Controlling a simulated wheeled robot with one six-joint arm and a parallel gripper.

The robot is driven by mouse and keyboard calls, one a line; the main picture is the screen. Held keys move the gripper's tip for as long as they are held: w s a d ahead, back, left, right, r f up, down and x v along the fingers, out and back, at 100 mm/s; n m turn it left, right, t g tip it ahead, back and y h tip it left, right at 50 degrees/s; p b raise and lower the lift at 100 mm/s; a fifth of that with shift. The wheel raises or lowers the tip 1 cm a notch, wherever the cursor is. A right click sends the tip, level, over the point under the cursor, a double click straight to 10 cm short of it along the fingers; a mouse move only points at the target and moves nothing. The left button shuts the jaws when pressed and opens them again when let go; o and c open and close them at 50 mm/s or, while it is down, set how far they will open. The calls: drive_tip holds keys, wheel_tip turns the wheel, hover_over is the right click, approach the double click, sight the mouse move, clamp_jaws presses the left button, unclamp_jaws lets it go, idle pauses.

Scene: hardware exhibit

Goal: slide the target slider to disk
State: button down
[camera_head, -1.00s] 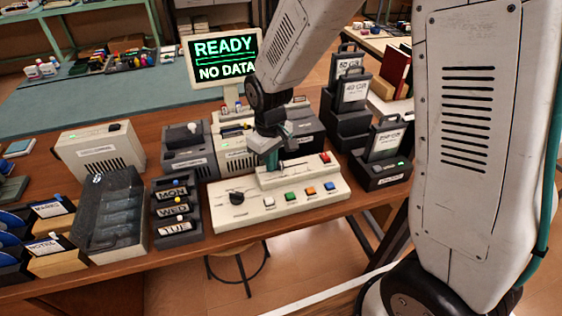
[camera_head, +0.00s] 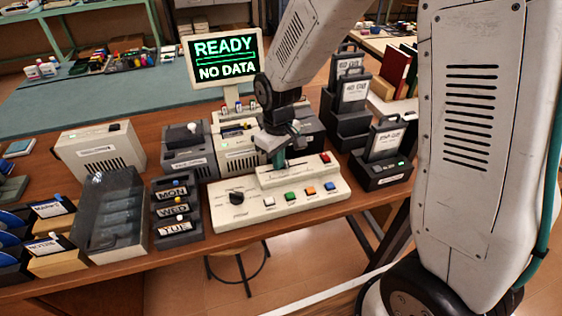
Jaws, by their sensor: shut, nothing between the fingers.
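A cream control console (camera_head: 230,214) stands at the table's front edge. Its raised back part (camera_head: 297,175) carries a dark slot with a red button (camera_head: 325,158) at the right end. A black knob (camera_head: 237,197) sits at the console's left. No "disk" label can be read.
A monitor (camera_head: 222,58) behind reads "READY" and "NO DATA". White, green, orange and blue buttons line the console's front. A box with day labels (camera_head: 177,229) stands close on the left, and a dark cartridge holder (camera_head: 384,176) on the right.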

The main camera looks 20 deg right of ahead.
drive_tip(key=shift+d, duration=0.75)
drive_tip(key=shift+a, duration=0.3)
idle(0.4)
wheel_tip(320, 180, up, 7)
idle(0.6)
drive_tip(key=s+d+r+m, duration=0.2)
drive_tip(key=s+r, duration=0.2)
drive_tip(key=s, duration=0.4)
drive_tip(key=s+d+r+m+t, duration=0.1)
drive_tip(key=s+d+r, duration=0.2)
drive_tip(key=s+r, duration=0.2)
drive_tip(key=s+d+r+m, duration=0.2)
drive_tip(key=s+r, duration=0.2)
drive_tip(key=s, duration=0.7)
drive_tip(key=shift+s+d+r+m, duration=0.15)
drive_tip(key=shift+d+r+m, duration=0.15)
